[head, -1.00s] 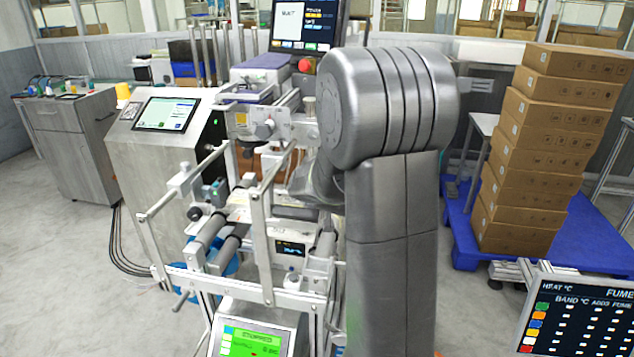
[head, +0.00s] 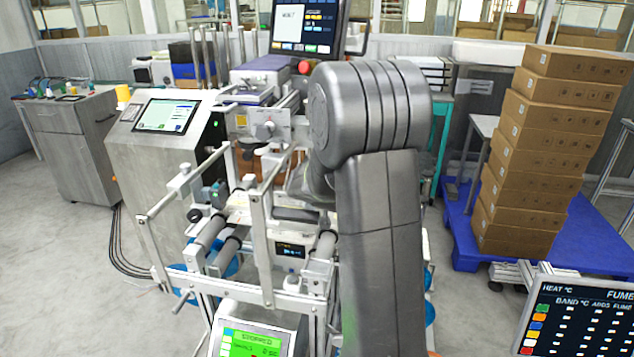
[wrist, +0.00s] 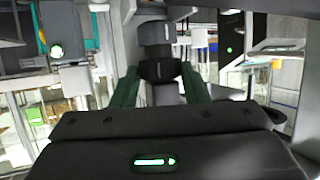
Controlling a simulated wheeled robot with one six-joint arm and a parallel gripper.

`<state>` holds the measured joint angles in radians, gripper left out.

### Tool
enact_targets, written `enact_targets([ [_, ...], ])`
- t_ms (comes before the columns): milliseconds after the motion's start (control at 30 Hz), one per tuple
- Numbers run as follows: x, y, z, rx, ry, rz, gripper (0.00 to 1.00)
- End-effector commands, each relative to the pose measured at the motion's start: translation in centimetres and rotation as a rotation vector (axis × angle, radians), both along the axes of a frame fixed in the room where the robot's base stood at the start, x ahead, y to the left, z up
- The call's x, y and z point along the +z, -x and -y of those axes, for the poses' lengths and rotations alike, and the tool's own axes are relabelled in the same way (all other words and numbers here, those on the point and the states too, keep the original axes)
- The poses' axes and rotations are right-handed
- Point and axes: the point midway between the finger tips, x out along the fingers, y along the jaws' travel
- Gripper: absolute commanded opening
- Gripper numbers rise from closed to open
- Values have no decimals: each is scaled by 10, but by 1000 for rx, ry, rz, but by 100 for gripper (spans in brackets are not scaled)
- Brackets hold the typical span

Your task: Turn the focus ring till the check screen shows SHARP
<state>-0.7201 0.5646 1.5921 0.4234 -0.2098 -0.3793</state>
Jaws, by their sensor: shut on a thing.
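In the wrist view, a dark ribbed ring (wrist: 158,70) on an upright cylindrical barrel (wrist: 154,33) sits between the tips of my gripper (wrist: 159,82). It looks like the focus ring. The two dark green fingers are closed on its sides. In the head view my arm hides the ring and gripper. I cannot tell which display is the check screen. A small dark display (head: 290,251) sits low in the machine frame, its text too small to read. A larger monitor (head: 304,27) stands above, its writing unclear; no SHARP is legible.
The metal roller frame (head: 262,235) stands close to my arm. A green screen (head: 248,340) at its foot appears to read STOPPED. A cabinet with a tablet (head: 166,115) is left. Stacked cartons (head: 530,150) stand right on a blue pallet (head: 462,235). Floor at left is open.

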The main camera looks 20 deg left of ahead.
Motion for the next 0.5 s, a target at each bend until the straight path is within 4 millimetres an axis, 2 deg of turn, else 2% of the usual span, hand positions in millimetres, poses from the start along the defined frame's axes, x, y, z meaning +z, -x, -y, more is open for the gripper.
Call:
enact_targets([
  [500, 8, -1, -7, -73, -9, -2, 18],
])
